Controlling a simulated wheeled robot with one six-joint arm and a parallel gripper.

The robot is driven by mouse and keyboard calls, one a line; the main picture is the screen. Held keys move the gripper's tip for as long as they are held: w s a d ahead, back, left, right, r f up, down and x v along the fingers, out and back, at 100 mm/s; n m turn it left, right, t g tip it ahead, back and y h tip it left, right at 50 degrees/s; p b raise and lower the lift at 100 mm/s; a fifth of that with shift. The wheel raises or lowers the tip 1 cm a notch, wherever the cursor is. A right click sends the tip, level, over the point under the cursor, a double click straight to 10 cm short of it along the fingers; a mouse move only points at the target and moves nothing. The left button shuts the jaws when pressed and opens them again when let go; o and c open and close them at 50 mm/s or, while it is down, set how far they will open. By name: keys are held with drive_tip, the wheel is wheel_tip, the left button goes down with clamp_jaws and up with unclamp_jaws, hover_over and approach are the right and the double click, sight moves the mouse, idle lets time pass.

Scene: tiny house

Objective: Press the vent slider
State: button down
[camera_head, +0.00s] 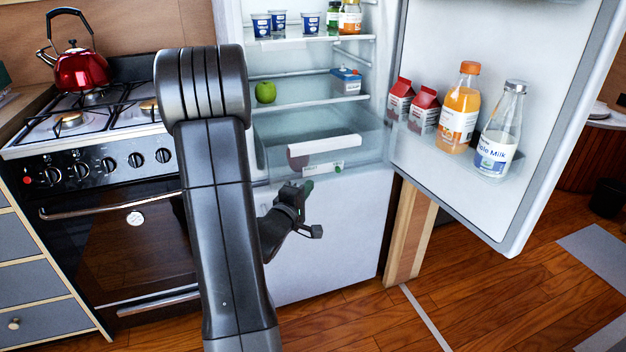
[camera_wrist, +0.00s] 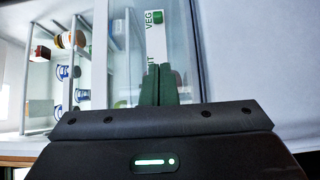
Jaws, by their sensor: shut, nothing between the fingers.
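The vent slider is a small green knob (camera_wrist: 158,16) on a white strip (camera_wrist: 155,38) lettered in green, with "VEG" legible in the wrist view. In the head view the strip (camera_head: 318,170) runs along the front of the fridge drawer, with the green knob (camera_head: 338,168) near its right end. My gripper (camera_head: 308,186) is just below the strip, its dark green fingertips pointing up towards it. In the wrist view the gripper's fingers (camera_wrist: 158,68) are together and empty. They overlap the lower lettering; I cannot tell whether they touch the strip.
The fridge door (camera_head: 480,90) stands open to the right, with an orange juice bottle (camera_head: 459,112), a milk bottle (camera_head: 497,135) and red cartons on its shelf. A green apple (camera_head: 265,92) lies above the drawer (camera_head: 370,146). The stove (camera_head: 95,130) stands to the left.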

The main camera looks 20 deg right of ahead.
drive_tip(key=shift+v, duration=2.1)
